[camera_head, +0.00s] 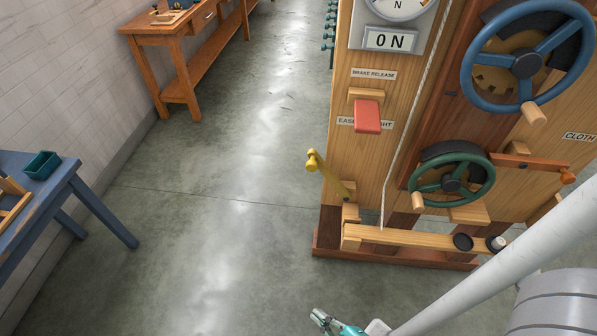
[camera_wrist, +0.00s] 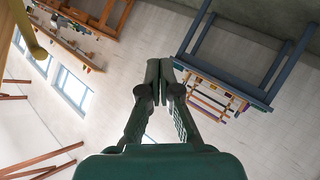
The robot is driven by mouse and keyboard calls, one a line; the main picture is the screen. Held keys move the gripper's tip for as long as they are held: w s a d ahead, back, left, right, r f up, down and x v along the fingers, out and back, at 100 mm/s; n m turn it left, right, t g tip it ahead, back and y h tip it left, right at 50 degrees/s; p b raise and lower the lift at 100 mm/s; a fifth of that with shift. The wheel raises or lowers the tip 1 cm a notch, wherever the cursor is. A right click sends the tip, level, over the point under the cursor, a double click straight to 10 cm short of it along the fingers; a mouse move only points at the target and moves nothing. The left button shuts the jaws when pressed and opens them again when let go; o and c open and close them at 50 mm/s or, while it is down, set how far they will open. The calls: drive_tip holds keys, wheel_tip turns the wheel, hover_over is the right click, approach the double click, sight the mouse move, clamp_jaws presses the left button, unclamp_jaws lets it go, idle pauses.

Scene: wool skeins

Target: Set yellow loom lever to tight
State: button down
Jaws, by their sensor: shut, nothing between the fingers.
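The yellow lever (camera_head: 328,175) is on the left edge of the wooden loom frame (camera_head: 345,60). It tilts up and to the left from its pivot, with a rounded knob at its upper end. A label reading "EASE" and part of "TIGHT" (camera_head: 345,121) is above it, its middle hidden by a red handle. My gripper (camera_head: 318,318) is at the bottom of the head view, below the lever and apart from it. The wrist view shows its fingers (camera_wrist: 163,72) closed together and empty. A yellow bar, probably the lever, shows at that view's upper left (camera_wrist: 28,30).
The red handle (camera_head: 367,116), a green wheel (camera_head: 452,181) and a blue wheel (camera_head: 528,62) stick out from the frame. A low beam (camera_head: 400,239) runs along its foot. A blue table (camera_head: 75,195) stands at left. The floor between is clear.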

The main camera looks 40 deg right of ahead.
drive_tip(key=w+d+f+n+g+h, duration=0.1)
drive_tip(key=w+d+f+n+h, duration=0.15)
drive_tip(key=w, duration=0.45)
drive_tip(key=w+d+f+n+h, duration=0.1)
drive_tip(key=w+d+h, duration=0.25)
drive_tip(key=w, duration=0.45)
drive_tip(key=w+d+r+m+g+h, duration=0.2)
drive_tip(key=w+d+r+h, duration=0.2)
drive_tip(key=w+r+h, duration=0.5)
drive_tip(key=w+r, duration=0.3)
drive_tip(key=r, duration=0.1)
drive_tip(key=shift+w+r, duration=0.15)
drive_tip(key=shift+r, duration=0.2)
drive_tip(key=w+d, duration=0.2)
drive_tip(key=d, duration=0.9)
drive_tip(key=shift+d+r, duration=0.2)
drive_tip(key=shift+r, duration=0.05)
